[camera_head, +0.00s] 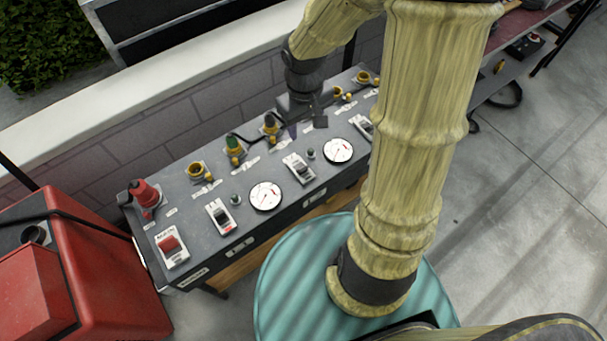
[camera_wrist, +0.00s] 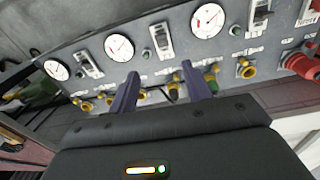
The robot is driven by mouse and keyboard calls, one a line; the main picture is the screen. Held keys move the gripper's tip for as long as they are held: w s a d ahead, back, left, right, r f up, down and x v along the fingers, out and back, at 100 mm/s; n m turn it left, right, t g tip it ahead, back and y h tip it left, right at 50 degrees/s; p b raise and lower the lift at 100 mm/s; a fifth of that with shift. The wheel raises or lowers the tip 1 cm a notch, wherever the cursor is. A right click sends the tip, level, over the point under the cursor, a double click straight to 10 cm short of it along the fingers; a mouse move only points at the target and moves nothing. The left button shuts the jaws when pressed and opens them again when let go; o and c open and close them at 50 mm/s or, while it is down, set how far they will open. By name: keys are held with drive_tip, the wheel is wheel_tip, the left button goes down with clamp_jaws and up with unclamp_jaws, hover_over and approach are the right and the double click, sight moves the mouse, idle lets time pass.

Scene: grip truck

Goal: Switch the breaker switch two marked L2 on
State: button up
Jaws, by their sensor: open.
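The breaker panel (camera_head: 238,173) is a grey box with a row of switches. The middle breaker switch (camera_head: 299,168), probably L2, has a white plate and dark lever between two round gauges; its label is not legible and I cannot tell its position. It also shows in the wrist view (camera_wrist: 160,40), where the panel appears reversed. My gripper (camera_head: 307,115) is over the panel's back edge, near the sockets. In the wrist view my gripper (camera_wrist: 160,72) is open and empty, its two purple fingers apart, with the middle switch beyond the gap. I see no contact with it.
Other breakers stand left (camera_head: 221,216) and right (camera_head: 363,126), with a red-lever switch (camera_head: 171,247) at the left end. Plugs and yellow sockets (camera_head: 199,172) line the back. A red case (camera_head: 75,270) stands left; a brick wall (camera_head: 155,128) runs behind.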

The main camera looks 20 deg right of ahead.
sight(303, 169)
drive_tip(key=shift+n, duration=0.4)
drive_tip(key=f, duration=0.1)
drive_tip(key=w+f+b, duration=0.1)
drive_tip(key=w+f, duration=0.1)
drive_tip(key=shift+d+f, duration=0.1)
drive_tip(key=shift+f, duration=0.2)
drive_tip(key=shift+b, duration=0.3)
wheel_tip(303, 169, down, 18)
drive_tip(key=b, duration=0.6)
drive_tip(key=shift+r+b, duration=0.25)
drive_tip(key=shift+b, duration=0.05)
drive_tip(key=shift+r, duration=0.1)
drive_tip(key=c, duration=1)
